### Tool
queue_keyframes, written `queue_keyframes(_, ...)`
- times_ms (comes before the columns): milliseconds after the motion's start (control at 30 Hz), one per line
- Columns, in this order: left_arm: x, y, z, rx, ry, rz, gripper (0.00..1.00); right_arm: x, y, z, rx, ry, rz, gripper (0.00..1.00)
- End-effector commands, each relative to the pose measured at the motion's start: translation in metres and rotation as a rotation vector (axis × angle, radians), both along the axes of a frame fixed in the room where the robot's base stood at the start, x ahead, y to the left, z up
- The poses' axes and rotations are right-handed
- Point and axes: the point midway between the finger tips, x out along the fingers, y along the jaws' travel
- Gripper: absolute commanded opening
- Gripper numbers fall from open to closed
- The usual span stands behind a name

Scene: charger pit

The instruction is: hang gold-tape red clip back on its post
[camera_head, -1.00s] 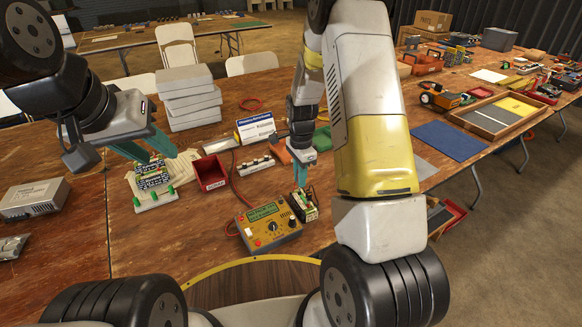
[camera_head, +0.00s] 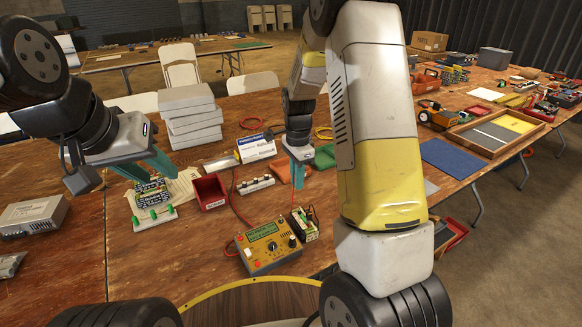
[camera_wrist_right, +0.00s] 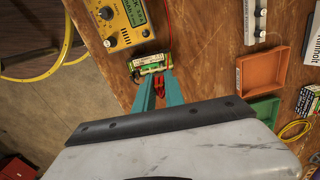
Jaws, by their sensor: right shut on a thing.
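A red clip (camera_wrist_right: 157,85) is between the teal fingertips of my right gripper (camera_wrist_right: 158,88) in the right wrist view; any gold tape on it is too small to tell. In the head view my right gripper (camera_head: 297,180) is above the small green-and-black module (camera_head: 305,224), with a gap below the fingertips. The module (camera_wrist_right: 150,64) lies just beyond the fingertips in the wrist view. I cannot make out the clip's post. My left gripper (camera_head: 147,170) is at the stacked circuit board (camera_head: 152,192) on a white base; I cannot tell whether its fingers grip it.
A yellow multimeter (camera_head: 268,246) stands beside the module, with a red lead running behind it. A red bin (camera_head: 209,191), a white terminal strip (camera_head: 256,184) and a blue-white box (camera_head: 256,148) stand behind.

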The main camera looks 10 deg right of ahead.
Motion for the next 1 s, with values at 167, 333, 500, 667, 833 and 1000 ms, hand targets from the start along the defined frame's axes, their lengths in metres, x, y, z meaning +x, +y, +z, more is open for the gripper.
queue_keyframes(167,0.0,0.0,0.0,0.0,0.0,0.0,0.36,-0.016,0.037,0.001,0.0,0.0,0.007,0.0)
queue_keyframes(333,0.0,0.0,0.0,0.0,0.0,0.0,0.36,-0.032,0.077,0.0,0.0,-0.001,0.007,0.0)
queue_keyframes(500,0.0,0.0,0.0,0.0,0.0,0.0,0.36,-0.049,0.116,0.0,0.0,0.0,0.007,0.0)
queue_keyframes(667,0.0,0.0,0.0,0.0,0.0,0.0,0.36,-0.064,0.151,0.0,-0.001,0.0,0.006,0.0)
queue_keyframes(833,0.0,0.0,0.0,0.0,0.0,0.0,0.36,-0.076,0.18,0.0,0.0,0.0,0.003,0.0)
queue_keyframes(1000,0.0,0.0,0.0,0.0,0.0,0.0,0.36,-0.079,0.185,-0.011,-0.001,0.002,-0.002,0.0)
